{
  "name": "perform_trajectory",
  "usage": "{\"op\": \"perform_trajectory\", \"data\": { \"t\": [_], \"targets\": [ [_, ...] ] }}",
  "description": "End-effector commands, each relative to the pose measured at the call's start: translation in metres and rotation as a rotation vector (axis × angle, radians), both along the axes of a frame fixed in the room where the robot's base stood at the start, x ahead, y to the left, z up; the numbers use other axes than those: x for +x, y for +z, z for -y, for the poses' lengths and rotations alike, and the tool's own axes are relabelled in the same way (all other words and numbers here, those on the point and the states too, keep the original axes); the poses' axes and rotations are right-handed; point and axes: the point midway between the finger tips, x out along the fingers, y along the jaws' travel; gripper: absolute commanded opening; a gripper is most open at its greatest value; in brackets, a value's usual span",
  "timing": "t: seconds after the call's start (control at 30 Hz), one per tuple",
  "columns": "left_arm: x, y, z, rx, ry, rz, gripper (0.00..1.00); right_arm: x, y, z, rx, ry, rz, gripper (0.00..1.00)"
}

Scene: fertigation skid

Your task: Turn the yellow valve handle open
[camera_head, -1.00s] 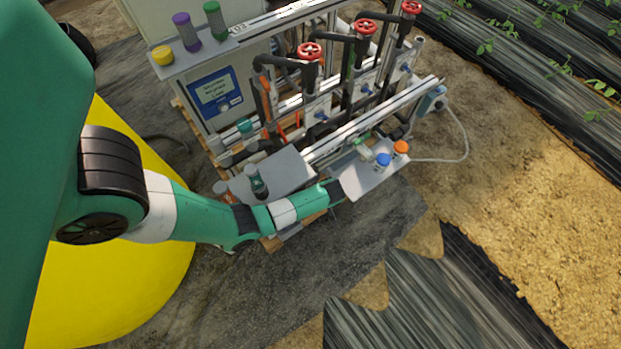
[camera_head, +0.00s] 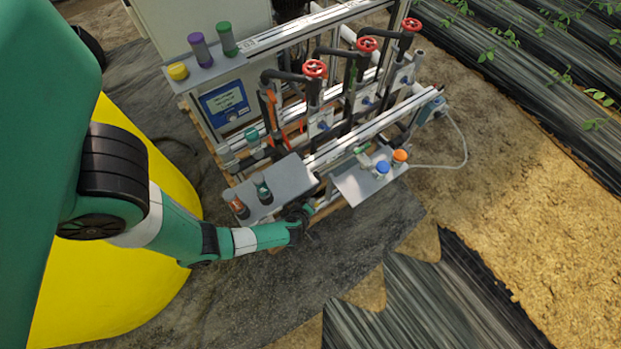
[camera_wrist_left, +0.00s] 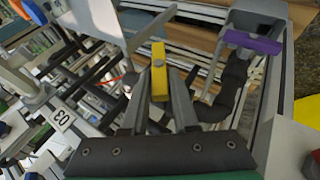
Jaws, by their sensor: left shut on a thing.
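The yellow valve handle (camera_wrist_left: 158,68) is in the left wrist view, a short yellow bar pointing away from the gripper. My left gripper (camera_wrist_left: 159,88) has one finger on each side of it and is shut on it. In the head view the left gripper (camera_head: 301,214) is at the front lower edge of the skid, just left of the right grey tray; the yellow handle is hidden there. A purple handle (camera_wrist_left: 252,42) stands to the right of the yellow one in the wrist view, apart from the gripper. My right gripper is in neither view.
The skid carries pipes with red handwheels (camera_head: 315,68). A left grey shelf (camera_head: 285,180) holds small bottles, and a right tray (camera_head: 352,188) holds blue-capped and orange-capped ones. A tag marked 03 (camera_wrist_left: 62,117) shows in the wrist view. The ground in front is clear.

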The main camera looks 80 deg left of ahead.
Motion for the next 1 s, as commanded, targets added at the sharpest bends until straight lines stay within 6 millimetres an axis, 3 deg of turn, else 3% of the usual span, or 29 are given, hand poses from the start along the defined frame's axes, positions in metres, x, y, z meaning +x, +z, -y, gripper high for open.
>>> {"op": "perform_trajectory", "data": {
  "t": [0.6, 0.8, 1.0],
  "targets": [
    [-0.009, -0.024, 0.005, 0.257, -0.004, 0.524, 0.0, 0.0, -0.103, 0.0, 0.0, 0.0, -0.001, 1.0],
    [-0.01, -0.023, 0.005, 0.333, -0.003, 0.674, 0.0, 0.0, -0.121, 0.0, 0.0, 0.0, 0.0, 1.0],
    [-0.01, -0.023, 0.005, 0.388, 0.0, 0.789, 0.0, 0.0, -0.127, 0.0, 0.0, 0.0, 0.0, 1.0]
  ]
}}
